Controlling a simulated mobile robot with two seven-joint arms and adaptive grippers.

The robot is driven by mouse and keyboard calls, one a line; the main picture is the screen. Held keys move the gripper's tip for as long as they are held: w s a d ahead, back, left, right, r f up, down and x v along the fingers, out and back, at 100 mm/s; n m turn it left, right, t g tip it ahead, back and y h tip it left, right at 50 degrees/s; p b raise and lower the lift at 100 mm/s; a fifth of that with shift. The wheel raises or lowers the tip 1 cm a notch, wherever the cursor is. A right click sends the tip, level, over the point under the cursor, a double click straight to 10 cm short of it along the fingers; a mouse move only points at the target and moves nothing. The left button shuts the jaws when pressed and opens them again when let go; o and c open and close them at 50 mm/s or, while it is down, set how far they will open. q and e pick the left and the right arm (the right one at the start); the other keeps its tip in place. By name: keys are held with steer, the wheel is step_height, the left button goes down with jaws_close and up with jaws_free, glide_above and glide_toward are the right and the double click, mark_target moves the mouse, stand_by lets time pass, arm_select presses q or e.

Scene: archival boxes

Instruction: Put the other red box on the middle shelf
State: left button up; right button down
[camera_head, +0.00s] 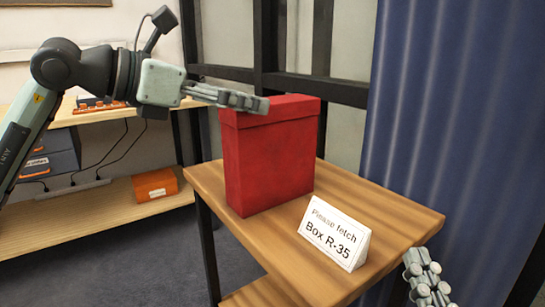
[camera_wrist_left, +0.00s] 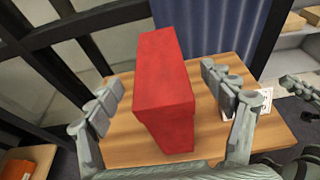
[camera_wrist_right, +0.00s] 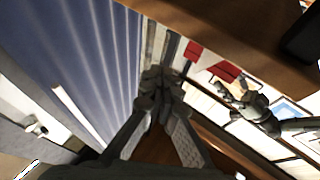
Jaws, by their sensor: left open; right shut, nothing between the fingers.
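A tall red box (camera_head: 268,160) with a lid stands upright on a wooden table (camera_head: 395,215). My left gripper (camera_head: 250,102) is at the level of its lid, its fingers reaching along the near top edge. In the left wrist view the red box (camera_wrist_left: 165,85) lies between the spread fingers of my left gripper (camera_wrist_left: 162,88), with a gap on each side. My right gripper (camera_head: 426,278) is low at the table's right corner, away from the box. In the right wrist view its fingers (camera_wrist_right: 160,80) are together and empty. I cannot tell which shelf is the middle one.
A white sign (camera_head: 335,233) reading "Please fetch Box R-35" stands on the table right of the box. A blue curtain (camera_head: 455,110) hangs behind the table.

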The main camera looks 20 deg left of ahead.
mark_target(271, 100)
arm_select(q)
steer(key=x, duration=0.6)
steer(key=shift+w+d+r+p, duration=0.1)
steer(key=shift+w+d+p, duration=0.1)
steer(key=shift+w+p, duration=0.15)
arm_select(e)
steer(key=f, duration=0.1)
steer(key=f+g, duration=0.1)
steer(key=w+f+h, duration=0.1)
steer(key=shift+w+d+f+g, duration=0.15)
steer(key=shift+d+g, duration=0.1)
steer(key=shift+g, duration=0.15)
arm_select(q)
jaws_close()
